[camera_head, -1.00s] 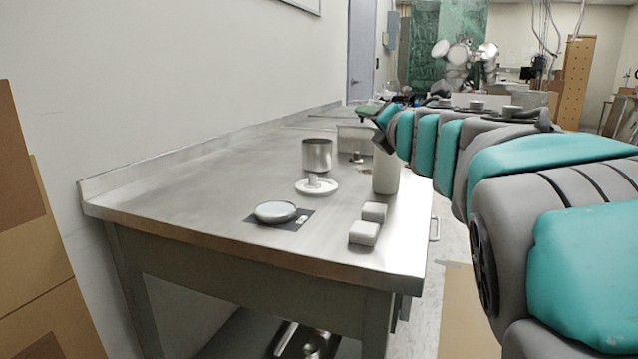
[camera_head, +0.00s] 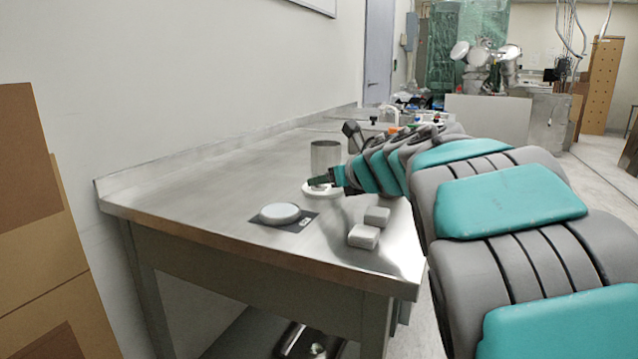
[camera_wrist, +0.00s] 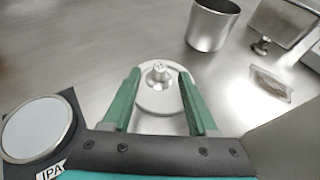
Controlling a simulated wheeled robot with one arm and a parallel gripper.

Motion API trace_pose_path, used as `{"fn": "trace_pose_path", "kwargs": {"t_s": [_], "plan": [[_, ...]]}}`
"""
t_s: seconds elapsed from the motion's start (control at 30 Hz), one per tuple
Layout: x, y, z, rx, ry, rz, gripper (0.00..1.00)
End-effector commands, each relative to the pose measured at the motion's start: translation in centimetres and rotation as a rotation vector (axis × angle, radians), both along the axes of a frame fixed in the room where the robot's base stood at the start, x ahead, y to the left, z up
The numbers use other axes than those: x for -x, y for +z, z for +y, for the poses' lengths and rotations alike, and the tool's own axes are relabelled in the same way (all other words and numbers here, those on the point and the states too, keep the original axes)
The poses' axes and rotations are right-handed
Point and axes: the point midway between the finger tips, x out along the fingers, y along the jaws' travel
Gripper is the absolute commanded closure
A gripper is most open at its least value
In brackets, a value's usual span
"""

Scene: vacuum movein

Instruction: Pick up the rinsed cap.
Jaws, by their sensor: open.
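A white round piece with a raised centre knob, which looks like the cap, lies on the metal table. It shows in the wrist view (camera_wrist: 158,95) between my finger pads, and in the head view (camera_head: 311,191) partly behind my gripper. My gripper (camera_wrist: 160,74) is open, one green finger on each side of the knob, not visibly touching it. In the head view my gripper (camera_head: 322,182) reaches in from the right. A shallow round dish (camera_head: 280,212) sits on a dark mat (camera_head: 300,223); the wrist view shows the dish (camera_wrist: 37,128) beside an IPA label.
A metal cup (camera_head: 325,155) stands just behind the white piece. A small clear packet (camera_wrist: 270,86) and a metal box (camera_wrist: 284,22) are to the right. The table's left part is clear.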

Motion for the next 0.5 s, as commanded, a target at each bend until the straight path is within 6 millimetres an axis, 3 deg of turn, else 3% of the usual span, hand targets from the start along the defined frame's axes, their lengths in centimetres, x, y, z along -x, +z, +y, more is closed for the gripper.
{"fn": "trace_pose_path", "kwargs": {"t_s": [0.2,0.5], "plan": [[-1.4,-0.8,1.0,-0.002,0.003,0.004,0.41],[-1.6,-0.9,1.1,-0.001,0.0,0.002,0.44]]}}
